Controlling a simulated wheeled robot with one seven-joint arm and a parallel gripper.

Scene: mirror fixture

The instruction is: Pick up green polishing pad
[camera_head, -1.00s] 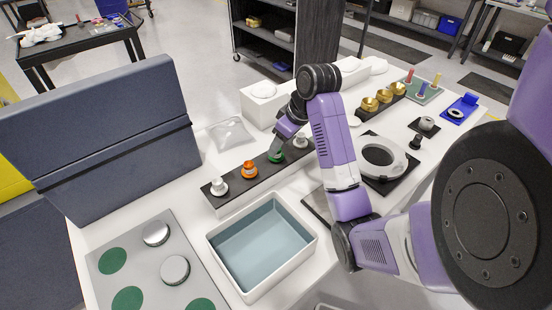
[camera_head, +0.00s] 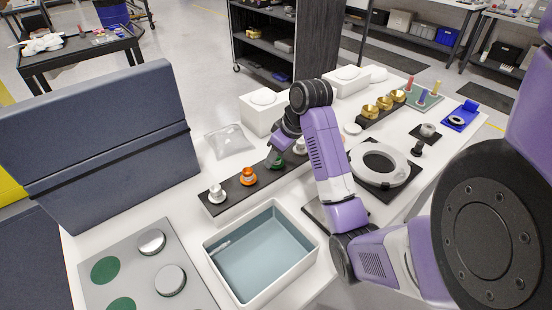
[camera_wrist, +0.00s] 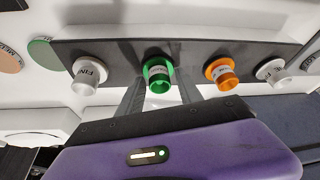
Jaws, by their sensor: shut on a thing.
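The green polishing pad (camera_wrist: 158,72) is a green round piece with a pale labelled collar, in the row on the dark rack (camera_wrist: 118,52). In the head view only a little of the green pad (camera_head: 277,161) shows beneath my gripper (camera_head: 274,158). In the wrist view the two fingers of my gripper (camera_wrist: 160,84) reach either side of the pad, shut on it. I cannot tell whether it is seated on the rack or slightly raised. An orange pad (camera_head: 248,175) stands beside it, with white pads (camera_head: 217,192) at the rack ends.
A white-rimmed blue tray (camera_head: 211,247) sits in front of the rack. A grey board (camera_head: 128,262) with green discs and silver knobs is at lower left. A dark blue upright panel (camera_head: 90,140) stands behind it. A grey ring (camera_head: 379,165) lies right of my arm.

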